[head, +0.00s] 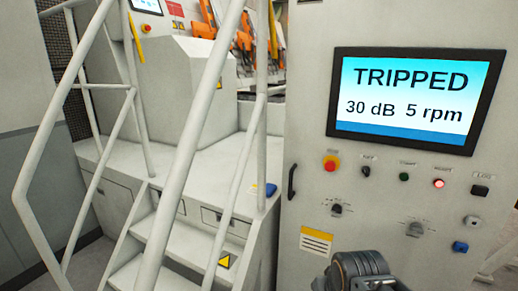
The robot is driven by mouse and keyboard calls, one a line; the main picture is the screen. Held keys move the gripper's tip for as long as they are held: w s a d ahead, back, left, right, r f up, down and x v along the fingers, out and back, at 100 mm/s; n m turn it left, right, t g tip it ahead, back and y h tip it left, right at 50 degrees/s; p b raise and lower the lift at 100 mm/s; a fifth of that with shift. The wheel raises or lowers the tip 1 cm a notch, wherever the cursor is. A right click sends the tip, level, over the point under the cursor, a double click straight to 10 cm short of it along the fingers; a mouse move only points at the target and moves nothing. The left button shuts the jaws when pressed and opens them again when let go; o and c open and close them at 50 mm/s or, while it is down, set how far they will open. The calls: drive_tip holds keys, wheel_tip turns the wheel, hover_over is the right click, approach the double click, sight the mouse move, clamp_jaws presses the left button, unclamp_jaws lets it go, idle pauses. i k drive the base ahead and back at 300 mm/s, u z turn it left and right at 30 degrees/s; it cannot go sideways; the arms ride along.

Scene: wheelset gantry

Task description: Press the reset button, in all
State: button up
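The control panel (310,130) is a pale cabinet front on the right. A red lit button (438,183) sits in the row under the screen; its small label looks like "RESET" but is blurred. A dark green button (404,177) is to its left, and a black one (366,171) is further left. The screen (403,100) reads "TRIPPED, 30 dB, 5 rpm". A dark rounded part of my arm shows at the bottom edge, below the buttons and apart from them. My gripper's fingers are not in view.
A red emergency stop (331,163) is at the row's left end. Below are rotary knobs (337,209), a blue connector (460,247) and a black handle (292,182). Steps (185,243) with pale handrails (190,140) stand left of the panel. Orange machinery (243,35) is behind.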

sight(439, 183)
drive_tip(key=z, duration=1.3)
